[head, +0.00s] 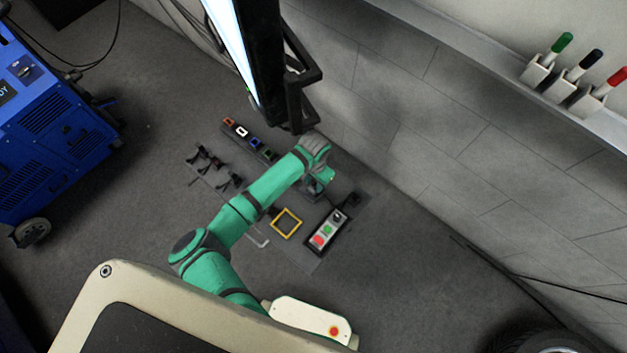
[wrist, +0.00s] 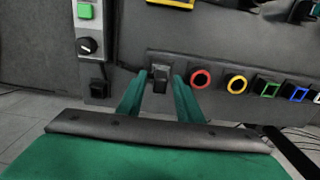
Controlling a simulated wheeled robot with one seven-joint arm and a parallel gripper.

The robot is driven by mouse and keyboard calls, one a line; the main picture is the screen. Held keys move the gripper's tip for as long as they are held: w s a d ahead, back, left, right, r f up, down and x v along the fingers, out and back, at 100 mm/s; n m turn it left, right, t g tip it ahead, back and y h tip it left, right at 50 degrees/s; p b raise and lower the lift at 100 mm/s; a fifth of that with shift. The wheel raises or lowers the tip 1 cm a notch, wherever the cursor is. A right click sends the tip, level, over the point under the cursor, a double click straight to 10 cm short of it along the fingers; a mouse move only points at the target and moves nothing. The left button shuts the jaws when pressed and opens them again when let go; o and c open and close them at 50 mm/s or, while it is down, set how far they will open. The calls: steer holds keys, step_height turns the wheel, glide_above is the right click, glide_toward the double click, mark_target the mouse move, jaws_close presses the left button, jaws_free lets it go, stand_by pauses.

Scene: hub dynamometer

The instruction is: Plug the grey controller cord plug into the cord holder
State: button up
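My gripper (wrist: 161,82) is open in the wrist view, its two green fingers apart and pointing at a dark panel strip. A small dark grey block (wrist: 160,78) shows between the fingertips, with a narrow gap on each side. It looks like a plug seated in the strip, but I cannot tell for sure. The strip (wrist: 214,68) carries a row of coloured ring and square sockets to the right of the block; which is the cord holder is unclear. In the head view my arm hides the gripper's fingertips.
The controller box (head: 327,230) with red and green buttons lies right of my arm; its knob and dark end also show in the wrist view (wrist: 90,48). A yellow frame (head: 286,223) and black clips (head: 205,157) are nearby.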

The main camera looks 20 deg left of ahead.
jaws_close()
steer(key=shift+r, duration=0.2)
steer(key=shift+w+r, duration=0.1)
steer(key=shift+r, duration=0.5)
steer(key=shift+a+r, duration=0.15)
steer(key=shift+r, duration=0.1)
steer(key=shift+d+r, duration=0.2)
steer(key=shift+r, duration=0.25)
steer(key=shift+a+r, duration=0.1)
steer(key=shift+r, duration=0.55)
